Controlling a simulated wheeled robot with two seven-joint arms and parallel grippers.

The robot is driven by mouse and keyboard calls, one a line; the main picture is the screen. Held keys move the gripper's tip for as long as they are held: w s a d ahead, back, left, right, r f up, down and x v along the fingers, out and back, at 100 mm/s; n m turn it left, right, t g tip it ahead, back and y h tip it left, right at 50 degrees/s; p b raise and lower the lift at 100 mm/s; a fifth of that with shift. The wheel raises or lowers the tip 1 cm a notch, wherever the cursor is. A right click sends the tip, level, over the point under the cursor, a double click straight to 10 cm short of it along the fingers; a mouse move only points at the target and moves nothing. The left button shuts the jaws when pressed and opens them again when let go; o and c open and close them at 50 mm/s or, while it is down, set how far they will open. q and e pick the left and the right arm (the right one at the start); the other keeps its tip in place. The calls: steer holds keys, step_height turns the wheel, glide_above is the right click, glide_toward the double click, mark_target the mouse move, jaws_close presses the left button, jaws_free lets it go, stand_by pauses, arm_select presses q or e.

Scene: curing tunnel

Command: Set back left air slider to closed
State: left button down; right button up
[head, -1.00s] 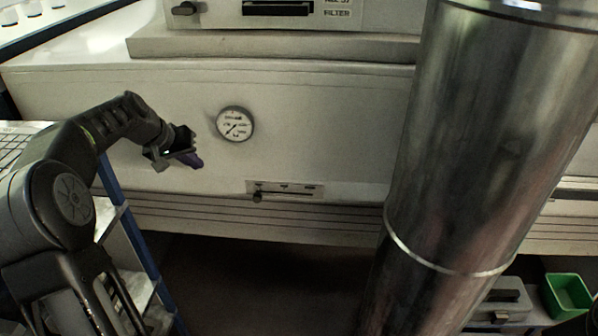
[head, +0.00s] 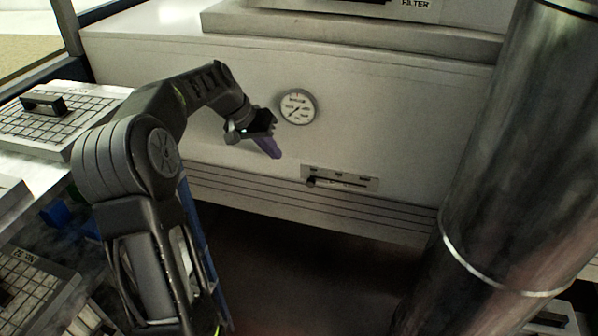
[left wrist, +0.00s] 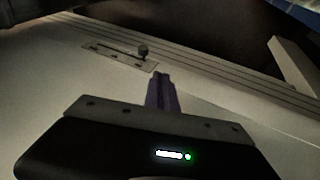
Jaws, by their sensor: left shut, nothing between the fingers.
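The air slider plate (head: 340,179) is a pale strip with a slot and small labels, low on the white cabinet front. Its dark knob (head: 312,182) sits at the left end of the slot in the head view. In the left wrist view the plate (left wrist: 118,54) lies ahead, with the knob (left wrist: 143,50) at its right end. My left gripper (head: 275,152) has purple fingers, shut and empty, left of the plate and apart from it. The fingers also show in the left wrist view (left wrist: 160,85), short of the knob. My right gripper is out of view.
A round gauge (head: 298,106) is above the slider. A large metal duct (head: 500,170) stands at the right. A bench with a gridded tray (head: 60,112) is at the left. Ribbed ledges (head: 300,205) run below the plate, above a dark floor.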

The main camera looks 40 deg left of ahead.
arm_select(q)
steer(key=p+x, duration=0.1)
steer(key=x, duration=0.6)
steer(key=shift+d, duration=0.1)
steer(key=d+p, duration=0.1)
steer(key=w+d+f, duration=0.1)
steer(key=shift+d+f+p, duration=0.2)
steer(key=shift+d+p, duration=0.15)
steer(key=shift+w+d+f, duration=0.2)
steer(key=shift+d+f, duration=0.05)
steer(key=shift+f, duration=0.1)
steer(key=shift+d, duration=0.1)
steer(key=b, duration=0.1)
glide_toward(355, 184)
steer(key=d+f, duration=0.2)
steer(key=f, duration=0.1)
steer(key=w+d+f, duration=0.1)
steer(key=f, duration=0.1)
steer(key=shift+d+f, duration=0.15)
steer(key=shift+d, duration=0.1)
steer(key=shift+s, duration=0.1)
